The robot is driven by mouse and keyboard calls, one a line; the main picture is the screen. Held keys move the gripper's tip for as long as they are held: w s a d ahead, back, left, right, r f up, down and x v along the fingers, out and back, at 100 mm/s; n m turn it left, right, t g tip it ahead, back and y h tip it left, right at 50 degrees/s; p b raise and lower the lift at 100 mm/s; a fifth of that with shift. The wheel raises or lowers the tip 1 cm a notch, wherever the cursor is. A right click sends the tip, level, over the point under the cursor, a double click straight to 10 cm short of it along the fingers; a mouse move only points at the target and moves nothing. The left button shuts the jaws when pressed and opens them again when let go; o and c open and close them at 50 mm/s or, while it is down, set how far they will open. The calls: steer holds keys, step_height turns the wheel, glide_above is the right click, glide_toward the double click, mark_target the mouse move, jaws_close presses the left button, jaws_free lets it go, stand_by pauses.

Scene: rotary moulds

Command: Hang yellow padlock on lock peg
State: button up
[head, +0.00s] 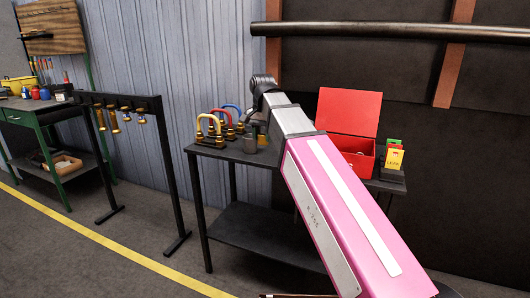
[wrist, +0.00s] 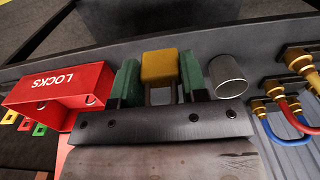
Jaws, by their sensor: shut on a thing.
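The yellow padlock (wrist: 160,66) shows in the wrist view as a yellow block with two thin legs toward my gripper. My gripper (wrist: 160,77) is shut on it, a green-padded finger at each side. Its height above the table is hard to judge. I cannot pick out the lock peg in either view.
A red LOCKS box (wrist: 62,96) with its lid up (head: 347,112) stands on the table (head: 232,150), coloured tags (head: 394,158) beside it. A grey cup (wrist: 228,76) stands close to my gripper. Coloured hose loops (head: 213,124) and a rack (head: 160,104) are to the left.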

glide_above(276, 160)
step_height(276, 160, down, 6)
steer(key=shift+w+a+r, duration=0.1)
steer(key=shift+a, duration=0.05)
steer(key=shift+f, duration=2.1)
steer(key=shift+f, duration=0.15)
steer(key=o, duration=1)
step_height(276, 160, up, 12)
steer(key=shift+r, duration=0.15)
